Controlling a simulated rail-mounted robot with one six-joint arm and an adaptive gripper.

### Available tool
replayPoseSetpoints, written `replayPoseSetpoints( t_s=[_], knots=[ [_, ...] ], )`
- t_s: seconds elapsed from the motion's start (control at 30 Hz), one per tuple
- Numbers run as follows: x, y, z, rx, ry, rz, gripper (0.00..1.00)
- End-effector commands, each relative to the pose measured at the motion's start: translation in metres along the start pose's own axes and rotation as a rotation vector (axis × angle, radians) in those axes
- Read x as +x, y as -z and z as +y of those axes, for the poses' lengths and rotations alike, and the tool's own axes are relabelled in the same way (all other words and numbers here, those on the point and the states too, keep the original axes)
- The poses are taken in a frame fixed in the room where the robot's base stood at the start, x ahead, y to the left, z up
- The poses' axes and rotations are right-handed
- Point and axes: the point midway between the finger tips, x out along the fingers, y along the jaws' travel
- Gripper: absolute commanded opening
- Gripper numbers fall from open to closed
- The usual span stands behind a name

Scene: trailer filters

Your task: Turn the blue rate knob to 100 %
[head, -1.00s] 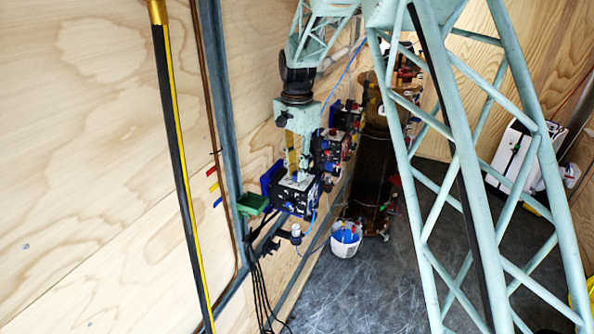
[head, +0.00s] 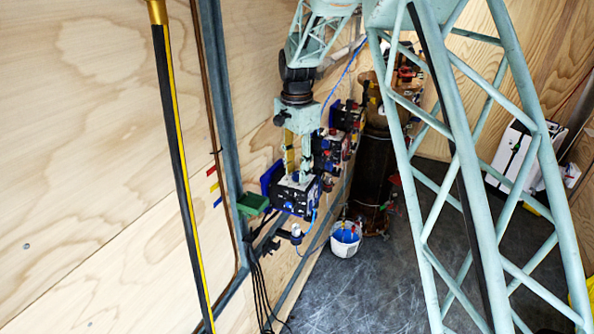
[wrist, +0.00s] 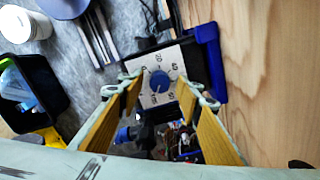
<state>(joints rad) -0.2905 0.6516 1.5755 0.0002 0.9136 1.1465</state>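The round blue rate knob (wrist: 160,81) sits at the centre of a white dial plate (wrist: 174,60) with dark numbers around it, in the wrist view. The numbers and the knob's setting are too small to read surely. My gripper (wrist: 161,86) is open, with one yellow-padded finger on each side of the knob and visible gaps between. In the head view my gripper (head: 297,176) points down at the top of the nearest dark pump box (head: 293,197).
More pump boxes (head: 330,153) stand in a row behind along the wooden wall. A green tray (head: 252,203) is beside the nearest box. A white bucket (head: 345,241) stands on the grey floor below. Cables hang beneath the box.

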Motion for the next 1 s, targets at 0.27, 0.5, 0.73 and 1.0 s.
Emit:
replayPoseSetpoints(
  t_s=[0.27, 0.5, 0.73, 1.0],
  knots=[
    [0.000, 0.000, 0.000, 0.000, -0.001, 0.000, 0.32],
    [-0.010, 0.000, 0.000, 0.000, 0.000, 0.000, 0.32],
    [-0.033, 0.000, -0.001, 0.000, 0.001, 0.001, 0.32],
    [-0.073, 0.000, -0.001, 0.000, 0.002, 0.001, 0.32]
  ],
)
